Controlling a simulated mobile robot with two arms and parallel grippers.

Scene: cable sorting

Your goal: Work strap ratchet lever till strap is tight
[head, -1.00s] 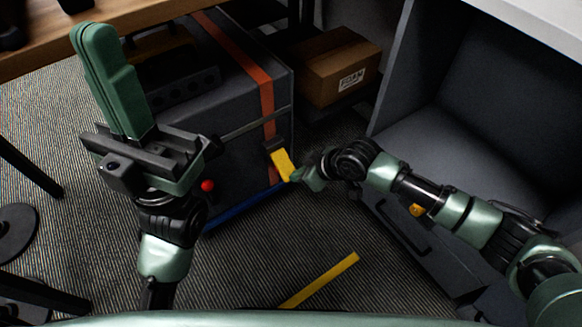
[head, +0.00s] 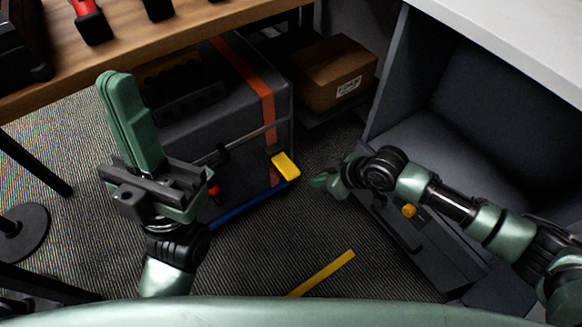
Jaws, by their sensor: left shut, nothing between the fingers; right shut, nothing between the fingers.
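A dark grey case (head: 240,102) stands on the floor with an orange strap (head: 262,88) running over its top and down its front. A yellow ratchet lever (head: 286,165) sticks out from the strap low on the case's front. My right gripper (head: 318,182) is shut and empty, a short way to the right of the lever and apart from it. My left gripper (head: 130,120) is shut and empty, pointing up in front of the case's left part, and hides some of it. A red knob (head: 213,191) shows beside my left gripper.
A cardboard box (head: 335,72) sits behind right of the case. A wooden bench (head: 60,75) is at upper left, a grey cabinet (head: 480,100) at right. A yellow floor strip (head: 325,272) lies on carpet. A dark toolbox (head: 435,250) is below my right arm.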

